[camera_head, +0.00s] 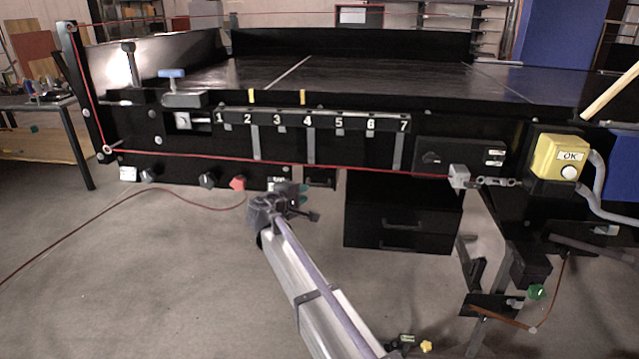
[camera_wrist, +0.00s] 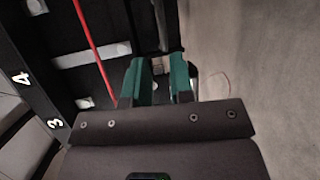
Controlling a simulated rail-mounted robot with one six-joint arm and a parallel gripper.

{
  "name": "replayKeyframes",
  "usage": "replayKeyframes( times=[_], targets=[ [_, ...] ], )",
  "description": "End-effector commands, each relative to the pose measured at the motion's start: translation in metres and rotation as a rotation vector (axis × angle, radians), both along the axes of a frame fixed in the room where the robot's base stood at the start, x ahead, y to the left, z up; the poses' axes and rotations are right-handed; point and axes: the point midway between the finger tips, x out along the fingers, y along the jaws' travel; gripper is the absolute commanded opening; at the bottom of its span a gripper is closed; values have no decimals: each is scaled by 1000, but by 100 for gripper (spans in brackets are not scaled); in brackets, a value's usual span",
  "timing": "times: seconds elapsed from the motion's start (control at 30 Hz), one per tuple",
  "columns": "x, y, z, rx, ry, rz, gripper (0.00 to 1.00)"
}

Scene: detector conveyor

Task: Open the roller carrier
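My gripper (camera_head: 302,191) is under the front edge of the black conveyor (camera_head: 345,82), below the numbered rail (camera_head: 318,119). In the wrist view, the two green fingers of my gripper (camera_wrist: 162,68) stand apart with a gap between them. A small dark bracket (camera_head: 320,179) hangs below the conveyor, just right of the gripper. A thin dark bar (camera_wrist: 162,28) and a small pale part lie beyond the fingertips in the wrist view; I cannot tell whether the fingers touch them. No part is clearly recognizable as the roller carrier.
A red cord (camera_head: 270,158) runs along the conveyor's front and also shows in the wrist view (camera_wrist: 95,45). A black drawer unit (camera_head: 402,220) stands right of the gripper. A yellow OK button box (camera_head: 558,158) is at the right. The floor at left is mostly clear.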

Motion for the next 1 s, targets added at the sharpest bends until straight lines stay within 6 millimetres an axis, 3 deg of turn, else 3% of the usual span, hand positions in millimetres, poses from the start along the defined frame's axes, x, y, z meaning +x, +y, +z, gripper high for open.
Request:
replayKeyframes(
  times=[0.4, 0.77, 1.0],
  targets=[
    [79, -38, -19, 1, 0, -3, 22],
    [88, -44, -20, 2, 1, -3, 22],
    [88, -44, -20, 2, 1, -3, 0]
  ],
)
